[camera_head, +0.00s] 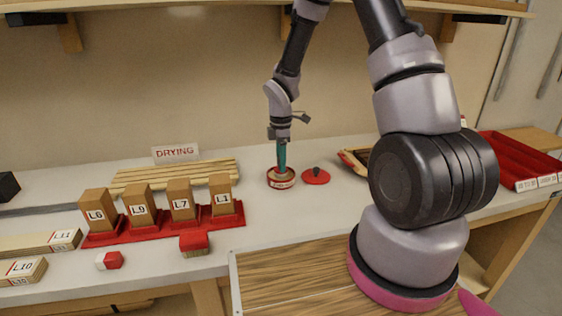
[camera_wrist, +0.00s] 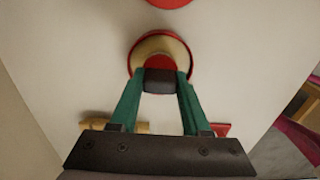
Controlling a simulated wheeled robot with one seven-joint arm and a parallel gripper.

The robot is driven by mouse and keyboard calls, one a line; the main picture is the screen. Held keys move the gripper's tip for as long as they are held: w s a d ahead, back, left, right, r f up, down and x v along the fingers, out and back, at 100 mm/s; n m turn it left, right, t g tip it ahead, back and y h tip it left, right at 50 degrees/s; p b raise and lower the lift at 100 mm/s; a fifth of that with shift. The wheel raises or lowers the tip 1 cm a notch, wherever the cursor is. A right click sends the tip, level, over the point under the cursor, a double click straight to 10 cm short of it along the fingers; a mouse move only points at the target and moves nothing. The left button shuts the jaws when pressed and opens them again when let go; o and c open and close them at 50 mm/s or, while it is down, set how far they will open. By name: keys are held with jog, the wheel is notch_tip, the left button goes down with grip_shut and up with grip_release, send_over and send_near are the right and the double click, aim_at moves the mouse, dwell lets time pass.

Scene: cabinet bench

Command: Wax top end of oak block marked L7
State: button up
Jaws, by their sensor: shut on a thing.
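The oak block marked L7 (camera_head: 181,200) stands upright in a red holder, third from left, with its top end facing up. My gripper (camera_head: 281,163), with green fingers, is right of the blocks, above a round open tin (camera_head: 281,183) with a red rim and label. In the wrist view my gripper (camera_wrist: 160,80) is shut on a small dark piece (camera_wrist: 161,84). The tin (camera_wrist: 134,58) lies just beyond it, with pale tan contents and a red patch in the middle. I cannot tell whether the held piece touches the contents.
Blocks L6 (camera_head: 96,211) and L1 (camera_head: 222,195) and another block stand beside L7. A red lid (camera_head: 316,177) lies right of the tin. Wooden slats (camera_head: 200,172) lie behind, by a DRYING sign (camera_head: 175,153).

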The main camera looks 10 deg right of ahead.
jog(key=shift+r, duration=3.45)
